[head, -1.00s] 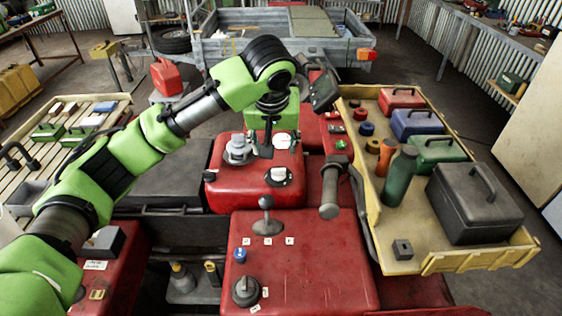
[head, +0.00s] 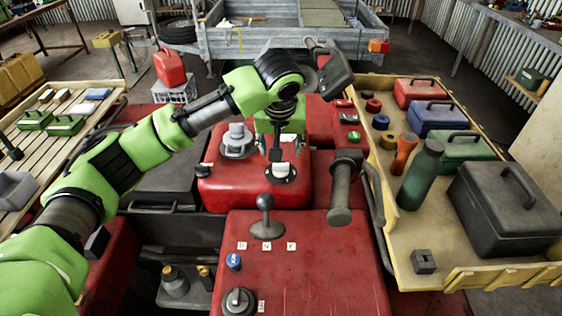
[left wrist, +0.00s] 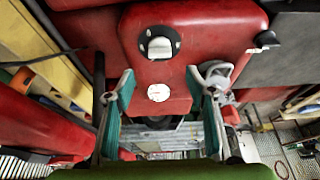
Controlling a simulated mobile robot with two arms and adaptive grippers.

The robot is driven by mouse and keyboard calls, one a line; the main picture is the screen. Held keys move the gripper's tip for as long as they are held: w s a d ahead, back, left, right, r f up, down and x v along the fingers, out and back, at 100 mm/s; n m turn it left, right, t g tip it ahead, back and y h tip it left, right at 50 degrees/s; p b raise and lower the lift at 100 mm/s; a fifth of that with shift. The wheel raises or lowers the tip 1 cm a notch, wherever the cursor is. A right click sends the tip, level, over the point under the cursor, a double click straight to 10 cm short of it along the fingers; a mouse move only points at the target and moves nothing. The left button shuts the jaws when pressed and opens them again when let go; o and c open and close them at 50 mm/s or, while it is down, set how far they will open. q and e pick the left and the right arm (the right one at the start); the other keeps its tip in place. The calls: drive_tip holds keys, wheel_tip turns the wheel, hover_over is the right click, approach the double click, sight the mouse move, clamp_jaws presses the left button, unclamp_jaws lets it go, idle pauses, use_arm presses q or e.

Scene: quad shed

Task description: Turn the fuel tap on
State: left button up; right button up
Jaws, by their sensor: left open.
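A pale knob on a dark round plate (head: 281,174), which looks like the fuel tap, sits on the red tank (head: 225,192). The same knob (left wrist: 159,46) shows in the left wrist view, with its pale bar lying across the picture. My left gripper (head: 283,153) is open above the tank, just behind the knob in the head view. In the left wrist view its teal-padded fingers (left wrist: 159,76) are spread and empty, with the knob beyond their tips. I cannot see any contact. A white round disc (left wrist: 158,92) shows between the fingers. My right gripper is in neither view.
A grey filler cap (head: 238,142) stands left of my left gripper. A handlebar grip (head: 341,190) rises to the right. A gear lever (head: 265,212) and a dark dial (head: 238,301) are nearer. A yellow rack (head: 440,268) holds boxes and bottles.

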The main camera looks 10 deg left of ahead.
sight(281, 165)
use_arm(q)
drive_tip(key=p+x, duration=0.1)
drive_tip(key=x, duration=0.9)
drive_tip(key=shift+c, duration=0.4)
drive_tip(key=c, duration=1)
